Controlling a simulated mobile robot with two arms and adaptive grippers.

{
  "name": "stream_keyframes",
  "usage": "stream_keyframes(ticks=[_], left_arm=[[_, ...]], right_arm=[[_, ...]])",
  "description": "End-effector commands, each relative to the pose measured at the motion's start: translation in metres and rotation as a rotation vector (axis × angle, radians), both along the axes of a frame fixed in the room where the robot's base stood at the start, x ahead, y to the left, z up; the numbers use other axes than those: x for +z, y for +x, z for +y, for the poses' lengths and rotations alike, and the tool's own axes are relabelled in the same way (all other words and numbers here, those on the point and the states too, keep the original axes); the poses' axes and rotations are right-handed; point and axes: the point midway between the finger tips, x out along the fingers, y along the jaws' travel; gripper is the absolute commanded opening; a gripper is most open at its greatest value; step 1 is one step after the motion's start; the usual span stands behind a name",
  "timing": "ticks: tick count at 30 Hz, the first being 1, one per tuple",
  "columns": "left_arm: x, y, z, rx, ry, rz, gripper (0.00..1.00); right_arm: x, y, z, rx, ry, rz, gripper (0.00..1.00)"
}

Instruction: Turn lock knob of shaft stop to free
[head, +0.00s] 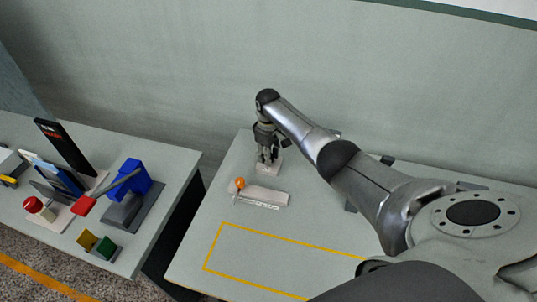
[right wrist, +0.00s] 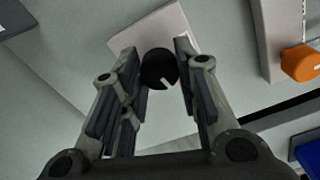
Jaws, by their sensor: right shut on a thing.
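The lock knob (right wrist: 159,69) is a round black knob with a white mark, standing over a pale base plate (right wrist: 168,28) in the right wrist view. My right gripper (right wrist: 160,62) has its fingers around the knob, one on each side, and is shut on it. In the head view my right gripper (head: 267,158) points down at the small pale base (head: 270,169) near the back left of the right table, and hides the knob there. My left gripper is not in view.
A pale bar (head: 262,195) with an orange knob (head: 239,183) lies just in front of my right gripper. A yellow outline (head: 262,234) marks bare table (head: 200,262). The left table holds a blue block device (head: 136,178), a red button (head: 33,204) and a black upright panel (head: 65,146).

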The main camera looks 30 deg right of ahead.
Motion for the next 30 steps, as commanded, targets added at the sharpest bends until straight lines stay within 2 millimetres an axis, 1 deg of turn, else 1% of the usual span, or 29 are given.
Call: stream_keyframes(ticks=[30], left_arm=[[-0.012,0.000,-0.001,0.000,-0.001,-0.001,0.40]], right_arm=[[-0.001,-0.001,0.001,0.959,0.000,-0.001,0.06]])
